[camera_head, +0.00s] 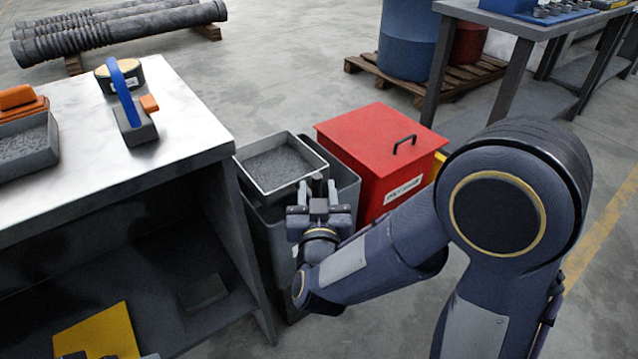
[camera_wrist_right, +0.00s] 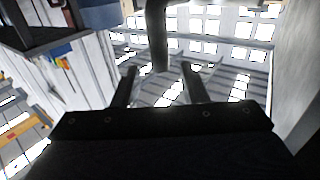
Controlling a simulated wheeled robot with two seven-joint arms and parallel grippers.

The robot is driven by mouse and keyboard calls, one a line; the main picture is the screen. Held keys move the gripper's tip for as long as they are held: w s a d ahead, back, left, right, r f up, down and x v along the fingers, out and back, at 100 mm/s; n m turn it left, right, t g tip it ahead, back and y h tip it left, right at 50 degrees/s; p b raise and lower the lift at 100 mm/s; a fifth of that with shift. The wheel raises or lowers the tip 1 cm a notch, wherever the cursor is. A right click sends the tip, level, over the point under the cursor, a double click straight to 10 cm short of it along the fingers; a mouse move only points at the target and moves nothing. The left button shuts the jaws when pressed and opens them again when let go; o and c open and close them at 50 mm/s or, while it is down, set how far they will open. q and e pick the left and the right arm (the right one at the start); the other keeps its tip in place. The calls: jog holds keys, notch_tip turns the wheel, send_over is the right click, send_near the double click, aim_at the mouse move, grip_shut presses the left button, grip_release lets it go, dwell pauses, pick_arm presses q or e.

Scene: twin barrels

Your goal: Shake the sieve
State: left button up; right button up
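The sieve (camera_head: 280,167) is a square, pale-rimmed tray of grey granules. It sits on top of a dark grey bin (camera_head: 268,225) beside the workbench. My right gripper (camera_head: 319,188) is at the sieve's near right corner. A dark bar, seemingly the sieve's handle (camera_wrist_right: 157,38), shows between and beyond its fingertips in the right wrist view. The two fingers (camera_wrist_right: 159,72) stand apart, with visible gaps on both sides of the bar. My left gripper is not in view.
A red lidded box (camera_head: 375,150) with a black handle stands just right of the bin. The metal workbench (camera_head: 185,110) at left holds a blue-handled tool (camera_head: 125,95) and a grey tray (camera_head: 25,150). A blue barrel (camera_head: 407,40) stands on a pallet behind.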

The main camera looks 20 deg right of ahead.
aim_at(317, 182)
jog(key=shift+b+x, duration=0.35)
jog(key=shift+x, duration=1.75)
grip_shut()
